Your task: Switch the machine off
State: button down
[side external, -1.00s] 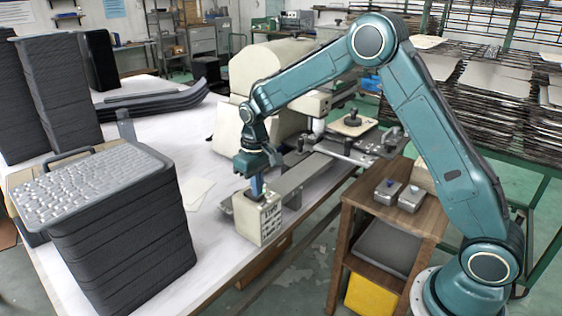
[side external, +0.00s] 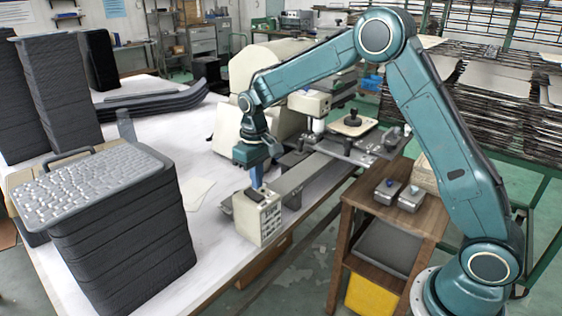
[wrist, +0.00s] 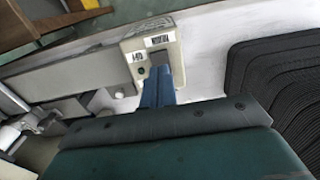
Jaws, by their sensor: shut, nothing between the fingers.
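The machine (side external: 270,75) is a large cream unit on the white table, with a grey metal bed running toward the front. A small cream control box (side external: 262,222) stands at the near end of that bed, with a dark switch (side external: 254,196) on its top. The box also shows in the wrist view (wrist: 172,42), with small labels. My gripper (side external: 257,184) points down just above the box top, its blue fingers shut and empty. In the wrist view the fingers (wrist: 158,80) cover part of the dark switch, so its position cannot be told.
A stack of black trays (side external: 120,235) stands to the left, with taller dark stacks (side external: 60,95) behind. A wooden stand (side external: 400,222) with small metal blocks is at the right. White table top (side external: 200,235) lies open between the trays and the box.

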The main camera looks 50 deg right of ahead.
aim_at(259, 197)
jog(key=shift+r, duration=2.15)
jog(key=s+r+t, duration=0.3)
jog(key=s+r, duration=1)
jog(key=s, duration=0.3)
jog(key=s+f+t, duration=0.1)
jog(key=s+t, duration=0.1)
jog(key=s, duration=1.4)
jog(key=shift+s+f+t, duration=0.15)
jog(key=shift+s+t, duration=0.1)
jog(key=shift+t, duration=0.05)
